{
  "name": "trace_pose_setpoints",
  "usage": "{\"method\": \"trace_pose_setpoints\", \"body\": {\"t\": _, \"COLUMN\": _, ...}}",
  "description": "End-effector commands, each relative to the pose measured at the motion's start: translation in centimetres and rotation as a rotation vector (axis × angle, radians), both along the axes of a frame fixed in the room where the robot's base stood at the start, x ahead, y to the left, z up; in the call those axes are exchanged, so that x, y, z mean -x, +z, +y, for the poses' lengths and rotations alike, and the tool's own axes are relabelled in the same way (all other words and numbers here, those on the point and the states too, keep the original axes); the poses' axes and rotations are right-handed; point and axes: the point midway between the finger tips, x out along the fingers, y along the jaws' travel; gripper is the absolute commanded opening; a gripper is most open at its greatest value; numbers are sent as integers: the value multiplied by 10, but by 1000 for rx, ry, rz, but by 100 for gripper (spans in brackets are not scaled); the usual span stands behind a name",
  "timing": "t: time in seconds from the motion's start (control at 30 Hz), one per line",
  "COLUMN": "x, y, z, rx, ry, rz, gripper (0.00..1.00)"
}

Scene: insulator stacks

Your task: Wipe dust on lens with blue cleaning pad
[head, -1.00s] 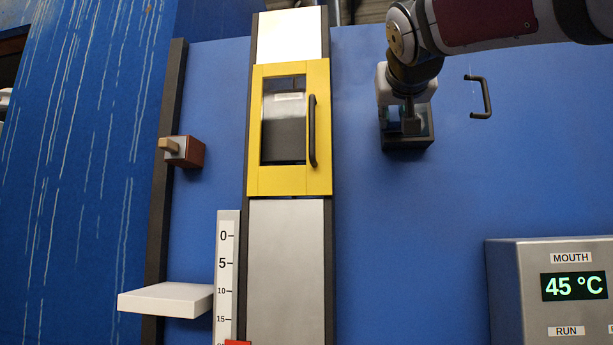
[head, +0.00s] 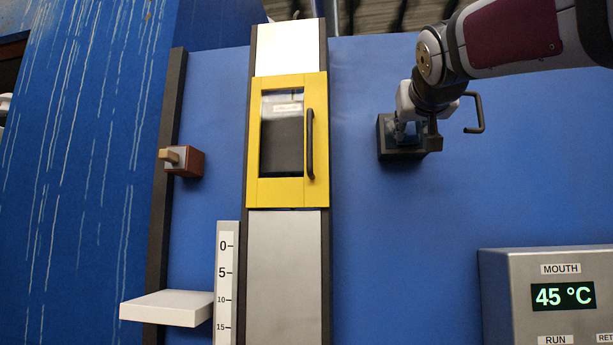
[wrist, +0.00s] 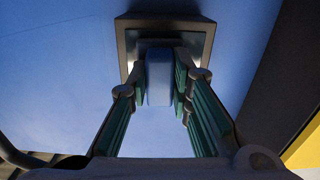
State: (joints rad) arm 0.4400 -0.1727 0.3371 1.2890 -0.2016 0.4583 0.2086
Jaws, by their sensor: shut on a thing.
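My gripper (wrist: 160,85) is shut on the blue cleaning pad (wrist: 158,80), which stands upright between the fingers in the wrist view. Beyond the pad is a square dark-framed housing (wrist: 125,25) with a paler inner face. I take this as the lens housing; the pad and fingers hide much of its middle. In the head view the dark housing (head: 387,150) is on the blue wall, and my gripper (head: 405,132) is in front of it, partly covering its face. I cannot tell whether the pad touches the lens, and no dust can be made out.
A yellow-framed door (head: 317,190) with a black handle (head: 311,145) is left of the housing. Another black handle (head: 480,113) is on the wall to its right. A grey panel (head: 510,295) reads 45 °C at lower right. A white shelf (head: 168,308) juts out at lower left.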

Motion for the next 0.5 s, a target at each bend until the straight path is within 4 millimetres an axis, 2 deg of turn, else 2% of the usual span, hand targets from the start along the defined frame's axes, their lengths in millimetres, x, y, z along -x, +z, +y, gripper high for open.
{"method": "trace_pose_setpoints", "body": {"t": 0.3, "x": 5, "y": 2, "z": -24, "rx": -1, "ry": 0, "rz": 2, "gripper": 0}}
{"method": "trace_pose_setpoints", "body": {"t": 0.5, "x": 4, "y": 1, "z": -31, "rx": 0, "ry": -2, "rz": -1, "gripper": 0}}
